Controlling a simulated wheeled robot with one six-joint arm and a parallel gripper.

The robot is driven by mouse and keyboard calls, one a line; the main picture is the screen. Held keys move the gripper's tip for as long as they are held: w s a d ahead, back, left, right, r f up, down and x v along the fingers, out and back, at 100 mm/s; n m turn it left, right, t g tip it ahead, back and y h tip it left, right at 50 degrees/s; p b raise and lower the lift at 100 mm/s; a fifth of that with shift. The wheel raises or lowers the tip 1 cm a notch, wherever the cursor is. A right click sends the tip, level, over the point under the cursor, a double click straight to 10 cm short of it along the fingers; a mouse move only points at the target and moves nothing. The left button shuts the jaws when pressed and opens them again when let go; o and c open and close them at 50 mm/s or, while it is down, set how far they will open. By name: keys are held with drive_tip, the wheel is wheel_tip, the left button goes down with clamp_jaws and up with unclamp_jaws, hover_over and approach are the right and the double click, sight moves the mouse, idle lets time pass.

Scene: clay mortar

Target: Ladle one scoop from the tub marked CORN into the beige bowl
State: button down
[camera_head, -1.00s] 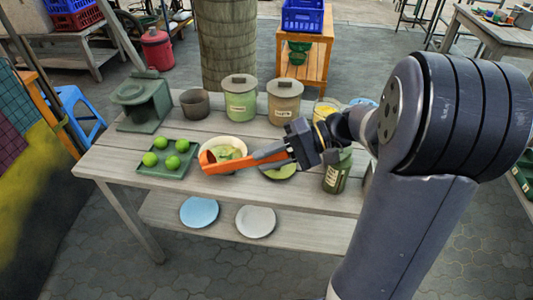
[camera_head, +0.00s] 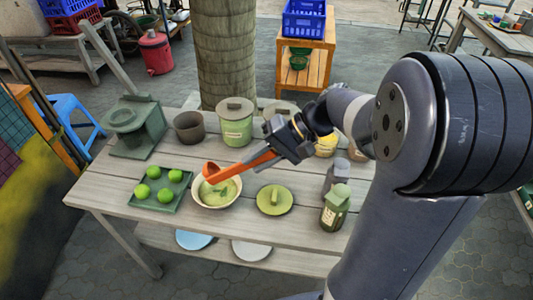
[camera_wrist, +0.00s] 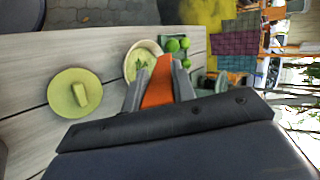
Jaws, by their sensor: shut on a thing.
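My gripper (camera_head: 290,145) is shut on the handle of an orange ladle (camera_head: 245,164). The handle slopes down to the left, and the ladle's cup is over the far left part of the beige bowl (camera_head: 217,206). I cannot tell what the cup holds. The bowl holds something yellow-green. In the wrist view the ladle (camera_wrist: 159,85) runs between my fingers (camera_wrist: 156,88) toward the bowl (camera_wrist: 131,66). A green lidded tub (camera_head: 235,128), a tan tub (camera_head: 277,107) and an open tub with yellow contents (camera_head: 326,150) stand behind. My arm partly hides the last two; no label is readable.
A green tray (camera_head: 160,198) of limes lies left of the bowl. A green lid (camera_head: 275,200) lies to its right, with a green bottle (camera_head: 335,208) beyond. A dark pot (camera_head: 189,126) and a green stove-like object (camera_head: 138,126) stand at the back left.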

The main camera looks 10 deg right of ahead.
drive_tip(key=w+a+r+h+p, duration=0.1)
drive_tip(key=a+r+h+p, duration=0.5)
drive_tip(key=p, duration=1.3)
drive_tip(key=a+h, duration=0.4)
drive_tip(key=a, duration=0.1)
drive_tip(key=shift+a+r+g+p, duration=0.15)
drive_tip(key=shift+a+g+p, duration=0.1)
drive_tip(key=shift+g+p, duration=0.15)
